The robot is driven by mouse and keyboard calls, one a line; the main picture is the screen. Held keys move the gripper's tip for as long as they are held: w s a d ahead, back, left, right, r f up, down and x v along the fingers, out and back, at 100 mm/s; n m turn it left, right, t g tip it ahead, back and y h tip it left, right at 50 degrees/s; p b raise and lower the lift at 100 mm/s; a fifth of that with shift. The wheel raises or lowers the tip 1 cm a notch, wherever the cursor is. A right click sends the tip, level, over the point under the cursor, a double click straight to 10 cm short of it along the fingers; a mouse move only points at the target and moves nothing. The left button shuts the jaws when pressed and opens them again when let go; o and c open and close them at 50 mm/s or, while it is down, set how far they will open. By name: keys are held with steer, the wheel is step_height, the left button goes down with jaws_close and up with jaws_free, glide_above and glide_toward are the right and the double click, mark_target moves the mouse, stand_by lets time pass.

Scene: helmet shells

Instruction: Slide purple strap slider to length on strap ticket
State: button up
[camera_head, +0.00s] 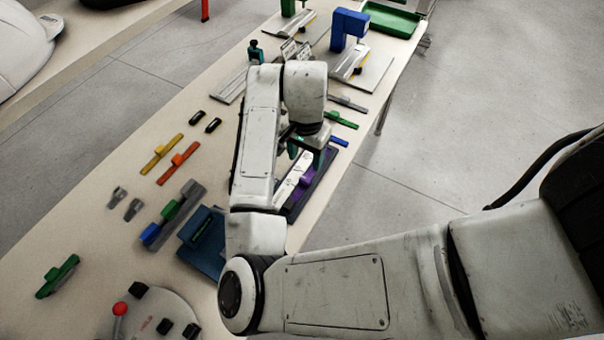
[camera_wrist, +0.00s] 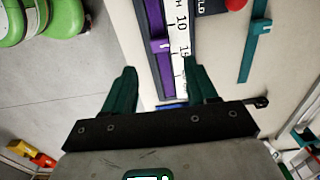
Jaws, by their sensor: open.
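The purple strap slider (camera_wrist: 160,45) sits on a purple strap (camera_wrist: 153,14) beside the white strap ticket (camera_wrist: 181,36), which has printed numbers including 10 and 15. In the head view the purple slider (camera_head: 299,189) shows on its dark fixture, partly hidden by my arm, with the white ticket (camera_head: 290,176) beside it. My gripper (camera_wrist: 159,67) is open with teal fingers apart and nothing between them. In the wrist view the slider appears just beyond the fingertips, between them. In the head view my gripper (camera_head: 309,152) hangs over the fixture's far end. Contact with the slider cannot be seen.
A yellow strap piece (camera_head: 161,153), an orange one (camera_head: 178,163) and a grey rail with green and blue sliders (camera_head: 172,215) lie left of my arm. A dark blue tray (camera_head: 203,238) is near. A red-knobbed panel (camera_head: 158,318) stands in front. Presses stand at the far end.

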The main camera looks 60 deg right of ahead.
mark_target(306, 178)
step_height(306, 178, down, 9)
steer(key=shift+r+p, duration=0.2)
steer(key=shift+p, duration=0.1)
jaws_close()
stand_by(0.6)
steer(key=shift+d, duration=0.1)
